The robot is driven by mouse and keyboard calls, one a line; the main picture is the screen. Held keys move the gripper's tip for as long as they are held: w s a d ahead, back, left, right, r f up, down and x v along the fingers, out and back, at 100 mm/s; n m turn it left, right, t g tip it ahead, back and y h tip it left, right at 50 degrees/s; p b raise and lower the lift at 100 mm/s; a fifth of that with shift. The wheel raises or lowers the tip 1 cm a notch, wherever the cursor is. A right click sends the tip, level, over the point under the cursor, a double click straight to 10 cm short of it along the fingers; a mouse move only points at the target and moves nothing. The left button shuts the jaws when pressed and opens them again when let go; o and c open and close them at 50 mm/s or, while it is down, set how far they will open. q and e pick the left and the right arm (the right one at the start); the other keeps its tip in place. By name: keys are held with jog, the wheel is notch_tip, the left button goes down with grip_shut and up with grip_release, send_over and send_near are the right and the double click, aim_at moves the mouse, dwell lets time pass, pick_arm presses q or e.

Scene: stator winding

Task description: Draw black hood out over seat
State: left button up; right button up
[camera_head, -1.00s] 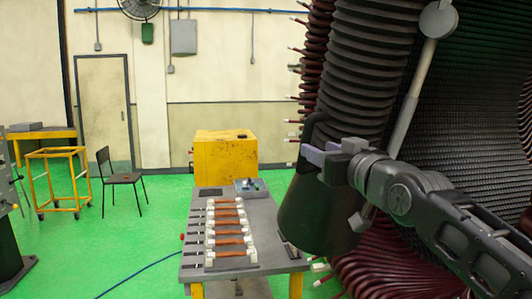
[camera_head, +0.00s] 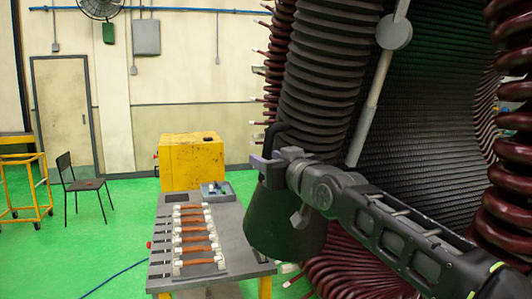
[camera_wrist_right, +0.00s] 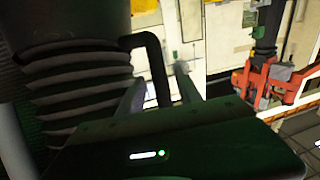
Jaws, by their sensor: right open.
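The black hood (camera_head: 285,228) is a dark, flared cone at the lower end of a thick ribbed black hose (camera_head: 318,100). It hangs beside the right end of the worktable. A black bent handle (camera_head: 272,132) is on its upper left side. My right gripper (camera_head: 262,164) is at this handle, in front of the hood. In the right wrist view the handle (camera_wrist_right: 158,70) comes down between the two open fingers (camera_wrist_right: 160,92); contact cannot be told. I cannot make out which part is the seat. My left gripper is not in view.
The grey worktable (camera_head: 165,240) holds several copper-coloured bars (camera_head: 195,240) with white ends. A yellow cabinet (camera_head: 190,162) stands behind it. The large stator, with dark red coils (camera_head: 510,140), fills the right side. A black chair (camera_head: 83,185) stands on the open green floor.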

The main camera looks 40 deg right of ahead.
jog(key=shift+w+d, duration=0.1)
jog(key=shift+w, duration=0.5)
grip_shut()
dwell(1.1)
